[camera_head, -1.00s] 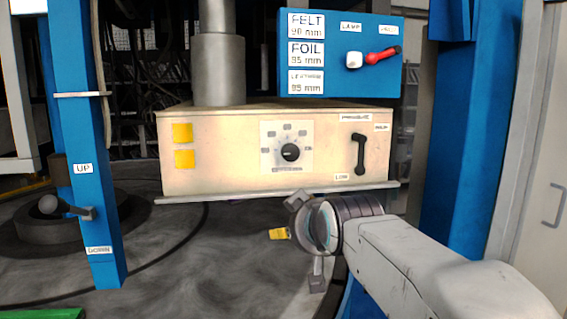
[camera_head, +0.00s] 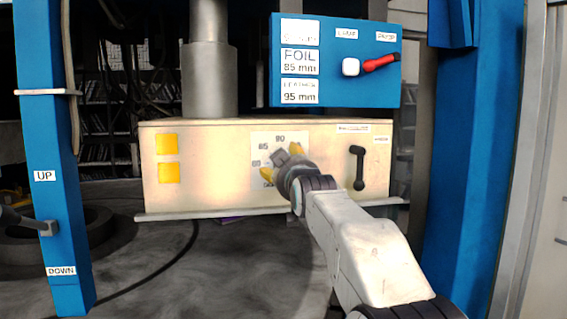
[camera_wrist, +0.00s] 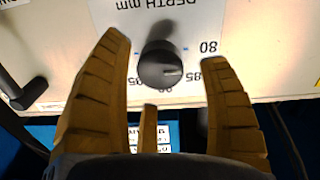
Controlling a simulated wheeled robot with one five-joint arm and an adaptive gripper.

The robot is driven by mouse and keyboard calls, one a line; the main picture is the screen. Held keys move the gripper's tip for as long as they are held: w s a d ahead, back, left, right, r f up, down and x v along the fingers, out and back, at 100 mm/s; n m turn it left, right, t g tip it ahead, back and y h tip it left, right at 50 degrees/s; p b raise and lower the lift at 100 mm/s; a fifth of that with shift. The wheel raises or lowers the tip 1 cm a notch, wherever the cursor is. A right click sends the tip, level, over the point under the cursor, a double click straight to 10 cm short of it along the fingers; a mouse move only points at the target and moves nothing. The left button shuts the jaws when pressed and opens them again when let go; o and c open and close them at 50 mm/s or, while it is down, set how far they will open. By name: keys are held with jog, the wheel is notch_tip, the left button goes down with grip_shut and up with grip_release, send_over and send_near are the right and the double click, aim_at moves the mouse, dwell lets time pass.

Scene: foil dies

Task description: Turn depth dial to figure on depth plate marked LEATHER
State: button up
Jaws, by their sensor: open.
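The depth dial (camera_wrist: 160,66) is a round dark knob on a white scale plate (camera_wrist: 205,20), seen upside down in the wrist view. Its pale pointer line points right, towards the 80 and 85 side; the exact figure is unclear. My gripper (camera_wrist: 165,50) is open, with one yellow finger on each side of the knob and gaps showing. In the head view my gripper (camera_head: 282,163) covers the dial, leaving 85 and 90 readable above. The depth plate marked LEATHER (camera_head: 300,92) reads 95 mm, on the blue panel's lower left.
The FOIL plate (camera_head: 300,62) reads 85 mm; the top plate (camera_head: 300,33) is washed out by glare. A black pressure lever (camera_head: 358,168) is right of the dial. A red lever (camera_head: 380,63) and white knob (camera_head: 351,67) are on the blue panel. A blue post (camera_head: 50,190) stands left.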

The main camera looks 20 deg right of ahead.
jog(key=shift+x, duration=1.1)
jog(key=c, duration=1.2)
